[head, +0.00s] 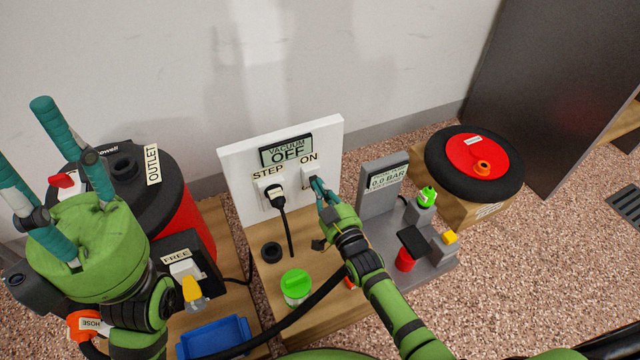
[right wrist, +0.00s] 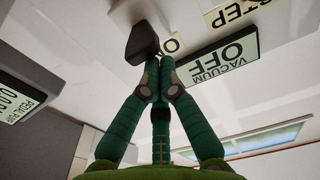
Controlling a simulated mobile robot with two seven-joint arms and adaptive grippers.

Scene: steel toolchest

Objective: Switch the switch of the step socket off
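The step socket (head: 266,184) is on the white panel (head: 236,168) under the STEP label, with a black plug and hanging cord in it. To its right, under the ON label, is the switch plate (head: 307,175), partly hidden by my right gripper (head: 318,186). That gripper's fingers are together at the plate's right side. In the right wrist view the fingertips (right wrist: 158,62) are closed beside a black block (right wrist: 142,42); I cannot tell whether they touch it. The display (head: 286,152) reads VACUUM OFF. My left gripper (head: 50,140) is open and empty, far from the panel.
A red-and-black vacuum (head: 188,212) stands at left, near a blue tray (head: 214,338). A green-lidded jar (head: 296,287) and black ring (head: 271,252) are on the board before the panel. A grey gauge stand (head: 378,205) is right of my right gripper.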

